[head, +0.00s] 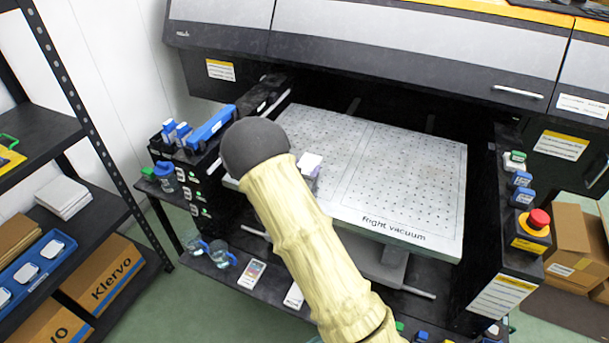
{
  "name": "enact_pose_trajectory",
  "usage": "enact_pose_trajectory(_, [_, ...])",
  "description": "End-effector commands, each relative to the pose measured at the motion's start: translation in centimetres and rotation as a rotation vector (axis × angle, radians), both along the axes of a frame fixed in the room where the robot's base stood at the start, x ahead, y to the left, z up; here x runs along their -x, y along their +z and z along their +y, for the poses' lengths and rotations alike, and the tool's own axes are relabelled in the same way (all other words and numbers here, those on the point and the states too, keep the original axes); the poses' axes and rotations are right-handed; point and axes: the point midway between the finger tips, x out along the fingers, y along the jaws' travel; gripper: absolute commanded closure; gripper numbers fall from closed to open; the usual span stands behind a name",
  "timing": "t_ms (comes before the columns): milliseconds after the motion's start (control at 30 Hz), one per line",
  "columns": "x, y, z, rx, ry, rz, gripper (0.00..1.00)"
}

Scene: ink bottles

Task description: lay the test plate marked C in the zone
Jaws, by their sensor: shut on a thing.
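My arm, in a cream sleeve with a dark grey rounded joint, crosses the head view from the bottom and hides part of the printer bed. My gripper cannot be made out; the arm covers where it may be. A small pale block with a greyish side (309,164) shows beside the sleeve, over the bed's left part; I cannot tell what it is. The white perforated bed (455,235) has an outlined area labelled "Right vacuum" (393,228) at its right. No plate marked C is readable. A card with a coloured face (252,273) lies on the low front shelf, with a white one (294,296) to its right.
The printer's hood (400,50) overhangs the bed's back. A red emergency button (538,219) stands on the right side panel. Blue bottles (166,176) and a blue tool (211,127) are at the left. The bed's outlined right area looks bare.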

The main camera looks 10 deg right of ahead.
Motion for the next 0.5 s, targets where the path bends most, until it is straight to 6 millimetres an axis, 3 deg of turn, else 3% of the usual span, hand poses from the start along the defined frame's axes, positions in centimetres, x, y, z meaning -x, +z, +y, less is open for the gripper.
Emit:
enact_pose_trajectory(200, [0.0,-2.6,0.0,0.001,0.001,0.000,0.72])
enact_pose_trajectory(500, [0.0,-2.8,0.1,0.000,0.001,-0.001,0.72])
